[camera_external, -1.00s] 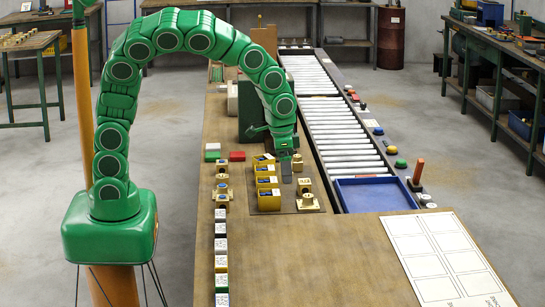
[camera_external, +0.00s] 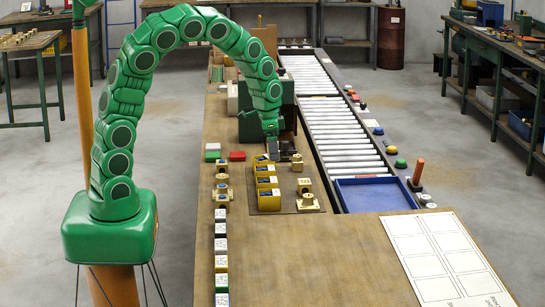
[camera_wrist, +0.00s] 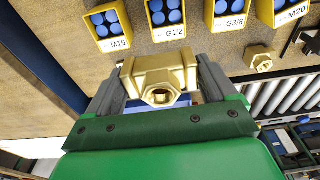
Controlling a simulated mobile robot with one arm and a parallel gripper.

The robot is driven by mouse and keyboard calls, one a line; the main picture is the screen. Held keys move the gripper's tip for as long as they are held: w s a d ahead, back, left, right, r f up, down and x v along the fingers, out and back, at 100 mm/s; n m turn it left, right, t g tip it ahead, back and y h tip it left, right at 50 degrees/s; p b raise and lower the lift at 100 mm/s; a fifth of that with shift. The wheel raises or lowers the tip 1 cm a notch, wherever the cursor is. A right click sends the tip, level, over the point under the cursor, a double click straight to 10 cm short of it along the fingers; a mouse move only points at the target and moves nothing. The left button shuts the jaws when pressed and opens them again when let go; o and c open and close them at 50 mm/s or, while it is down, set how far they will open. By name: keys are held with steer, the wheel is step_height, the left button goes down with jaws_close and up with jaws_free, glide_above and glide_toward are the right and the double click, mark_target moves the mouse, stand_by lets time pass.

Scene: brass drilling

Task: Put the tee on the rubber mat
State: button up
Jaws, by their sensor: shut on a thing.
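My gripper (camera_external: 272,154) hangs over the bench near the far end of the row of yellow bins. In the wrist view my gripper (camera_wrist: 163,92) is shut on the tee (camera_wrist: 160,72), a gold-coloured brass fitting with a round port facing the camera. The fingers press on its left and right sides. In the external view the tee is too small and hidden to make out. A flat dark sheet (camera_external: 289,208) under the bins and loose brass parts may be the rubber mat; I cannot tell its material.
Yellow bins (camera_external: 269,201) with blue contents stand in a row. A brass flanged part (camera_external: 308,202) and other brass pieces sit right of them. A roller conveyor (camera_external: 346,140) and blue tray (camera_external: 373,195) lie further right.

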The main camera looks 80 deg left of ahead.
steer(key=s+a, duration=0.2)
steer(key=a, duration=0.3)
steer(key=w+a+f, duration=0.2)
steer(key=w+f, duration=0.1)
steer(key=w+a+f, duration=0.2)
steer(key=w+f, duration=0.1)
steer(key=w, duration=0.1)
steer(key=w+a+f, duration=0.2)
steer(key=w+f, duration=0.1)
steer(key=w, duration=0.1)
steer(key=shift+w+f, duration=0.15)
steer(key=shift+w, duration=0.1)
steer(key=shift+w+a+f, duration=0.25)
steer(key=shift+w+f, duration=0.25)
steer(key=shift+f, duration=1.7)
steer(key=shift+f, duration=0.15)
steer(key=o, duration=1.5)
steer(key=shift+c, duration=0.2)
